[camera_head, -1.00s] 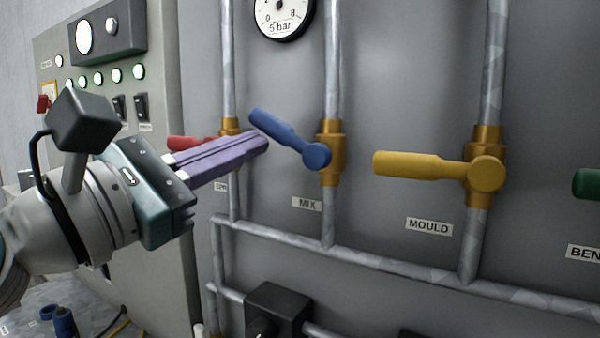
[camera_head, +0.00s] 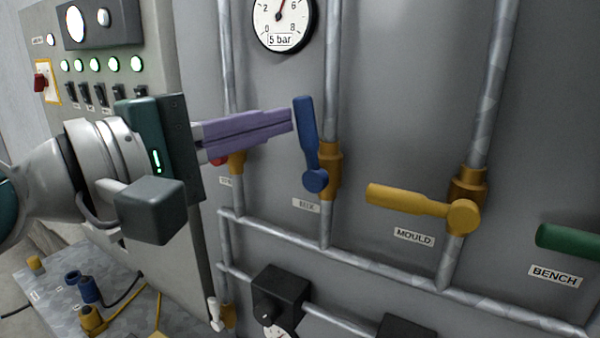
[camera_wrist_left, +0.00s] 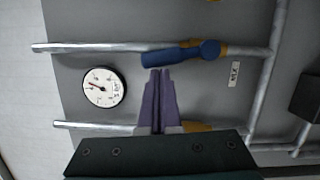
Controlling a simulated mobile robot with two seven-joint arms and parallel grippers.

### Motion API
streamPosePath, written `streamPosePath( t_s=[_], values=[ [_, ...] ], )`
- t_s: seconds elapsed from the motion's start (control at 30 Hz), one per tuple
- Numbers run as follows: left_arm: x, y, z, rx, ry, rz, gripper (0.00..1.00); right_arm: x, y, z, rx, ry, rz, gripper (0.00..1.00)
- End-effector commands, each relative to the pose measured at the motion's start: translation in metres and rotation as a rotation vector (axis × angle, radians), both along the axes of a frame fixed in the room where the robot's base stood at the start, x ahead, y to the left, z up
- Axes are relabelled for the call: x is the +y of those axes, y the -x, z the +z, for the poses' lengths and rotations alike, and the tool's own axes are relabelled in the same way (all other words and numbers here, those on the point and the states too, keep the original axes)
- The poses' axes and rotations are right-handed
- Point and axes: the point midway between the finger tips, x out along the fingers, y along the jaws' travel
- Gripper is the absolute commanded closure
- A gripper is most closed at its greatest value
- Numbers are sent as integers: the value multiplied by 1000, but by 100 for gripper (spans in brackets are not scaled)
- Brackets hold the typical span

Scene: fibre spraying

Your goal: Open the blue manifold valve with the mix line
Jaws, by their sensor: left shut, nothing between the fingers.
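The blue valve lever (camera_head: 307,135) is on the pipe above the MIX label (camera_head: 305,206). Its handle points nearly straight up, almost along the pipe. My left gripper (camera_head: 290,121) is shut and empty, its purple fingertips at the left side of the blue handle, touching or almost touching it. In the left wrist view the fingers (camera_wrist_left: 158,72) end right beside the blue handle (camera_wrist_left: 172,56), which lies close along the pipe. My right gripper is not in view.
The yellow MOULD lever (camera_head: 410,200) and green BENCH lever (camera_head: 565,240) lie to the right, roughly across their pipes. A red lever (camera_head: 219,161) is partly hidden behind my fingers. A gauge (camera_head: 282,22) sits above. A control panel (camera_head: 110,80) stands left.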

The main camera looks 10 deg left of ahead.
Motion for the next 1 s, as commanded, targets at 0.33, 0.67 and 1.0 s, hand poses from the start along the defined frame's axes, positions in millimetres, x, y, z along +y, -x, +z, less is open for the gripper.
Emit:
streamPosePath(
  t_s=[0.33, 0.67, 1.0],
  values=[
    [-8, 3, 6, -47, -130, -1, 100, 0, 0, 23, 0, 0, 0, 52],
    [-10, 4, 5, -55, -155, 0, 100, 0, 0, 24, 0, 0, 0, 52],
    [-10, 3, 5, -55, -153, 0, 100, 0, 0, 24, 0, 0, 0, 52]
  ],
)
